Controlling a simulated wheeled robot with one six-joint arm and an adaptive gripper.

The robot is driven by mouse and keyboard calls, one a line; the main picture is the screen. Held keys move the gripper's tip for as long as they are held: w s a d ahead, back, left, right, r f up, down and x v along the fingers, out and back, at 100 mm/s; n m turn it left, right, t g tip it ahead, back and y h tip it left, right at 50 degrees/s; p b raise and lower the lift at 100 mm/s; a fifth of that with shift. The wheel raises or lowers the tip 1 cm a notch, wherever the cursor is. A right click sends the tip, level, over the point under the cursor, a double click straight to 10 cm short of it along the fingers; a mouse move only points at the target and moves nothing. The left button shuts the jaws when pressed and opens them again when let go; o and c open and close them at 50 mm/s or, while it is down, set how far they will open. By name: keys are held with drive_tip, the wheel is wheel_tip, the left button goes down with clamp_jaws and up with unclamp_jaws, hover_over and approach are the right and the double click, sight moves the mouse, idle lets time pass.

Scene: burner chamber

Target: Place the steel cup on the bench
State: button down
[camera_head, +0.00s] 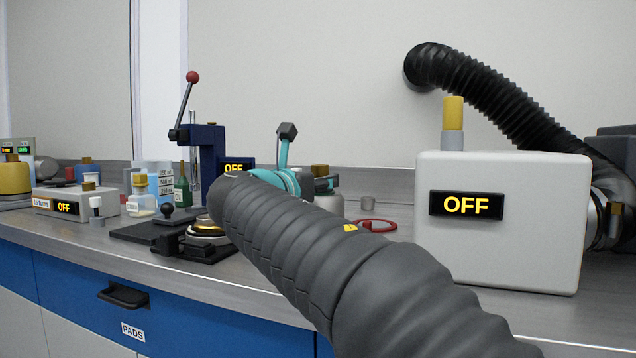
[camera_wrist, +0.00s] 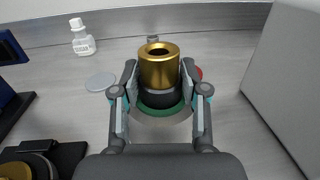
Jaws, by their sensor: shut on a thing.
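A white box marked OFF (camera_head: 500,245) stands at right. A blue lever press (camera_head: 208,155) and black-based device (camera_head: 205,235) stand left. A white bottle (camera_wrist: 82,40) and grey disc (camera_wrist: 100,82) are left of my gripper.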

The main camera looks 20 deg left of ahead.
drive_tip(key=shift+f, duration=0.15)
drive_tip(key=c, duration=0.6)
unclamp_jaws()
drive_tip(key=shift+s+r, duration=0.1)
drive_tip(key=shift+r, duration=0.1)
drive_tip(key=s+a, duration=0.2)
drive_tip(key=s, duration=0.9)
drive_tip(key=shift+s+f, duration=0.15)
drive_tip(key=shift+s, duration=0.15)
drive_tip(key=shift+a, duration=0.1)
